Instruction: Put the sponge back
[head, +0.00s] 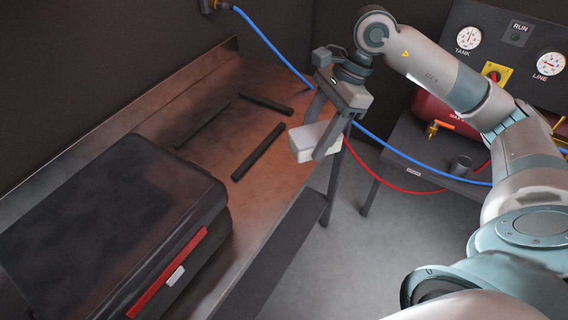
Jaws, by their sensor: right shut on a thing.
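A pale grey-white block, the sponge (303,146), is held between the fingers of my right gripper (323,139) in the head view. My right gripper is shut on it, and its fingers hide part of it. It appears to be above the front edge of the metal bench (215,117), to the right of the dark bars on the bench top. I cannot tell its exact height over the bench. My left gripper is not in view.
Several dark bars (258,152) lie on the bench, with bare surface between them. A large black case (100,215) fills the near left. A blue hose (270,45) and red hose (400,188) run behind my right arm. A gauge panel (510,45) stands at right.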

